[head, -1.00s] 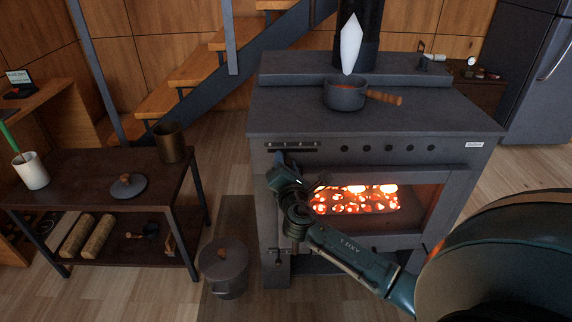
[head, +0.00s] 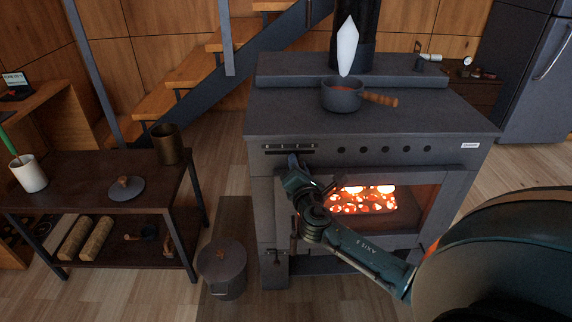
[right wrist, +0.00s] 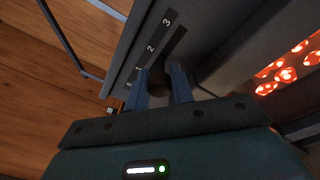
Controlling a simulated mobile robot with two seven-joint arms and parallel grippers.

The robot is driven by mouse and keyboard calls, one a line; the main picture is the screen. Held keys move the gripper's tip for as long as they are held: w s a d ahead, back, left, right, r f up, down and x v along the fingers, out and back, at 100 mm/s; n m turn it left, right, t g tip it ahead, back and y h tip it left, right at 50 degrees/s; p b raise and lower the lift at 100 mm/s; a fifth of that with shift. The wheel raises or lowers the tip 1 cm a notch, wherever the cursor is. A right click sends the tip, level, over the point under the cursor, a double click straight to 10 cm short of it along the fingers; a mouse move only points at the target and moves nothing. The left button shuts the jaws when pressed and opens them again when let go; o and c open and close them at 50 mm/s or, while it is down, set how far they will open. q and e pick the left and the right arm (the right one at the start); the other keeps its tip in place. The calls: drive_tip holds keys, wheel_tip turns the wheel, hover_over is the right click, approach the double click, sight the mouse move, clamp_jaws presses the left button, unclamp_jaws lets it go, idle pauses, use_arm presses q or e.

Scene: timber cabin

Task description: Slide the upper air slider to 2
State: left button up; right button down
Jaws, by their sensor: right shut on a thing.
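The upper air slider's dark round knob (right wrist: 158,82) sits between the two blue fingers of my right gripper (right wrist: 165,88), which are shut on it. The scale strip (right wrist: 170,35) beside it carries the marks 0, 1, 2 and 3. My left gripper is out of view.
The stove (head: 390,122) has a row of round knobs right of the slider plate. Below is a glowing firebox window (head: 362,200). A pot (head: 342,96) stands on top. A lidded bucket (head: 222,270) stands on the floor at the left.

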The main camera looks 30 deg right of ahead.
drive_tip(key=shift+d, duration=0.1)
drive_tip(key=c, duration=1.2)
unclamp_jaws()
drive_tip(key=shift+c, duration=0.2)
drive_tip(key=shift+s, duration=0.1)
drive_tip(key=p+v, duration=0.1)
drive_tip(key=v, duration=1.2)
drive_tip(key=shift+r, duration=0.1)
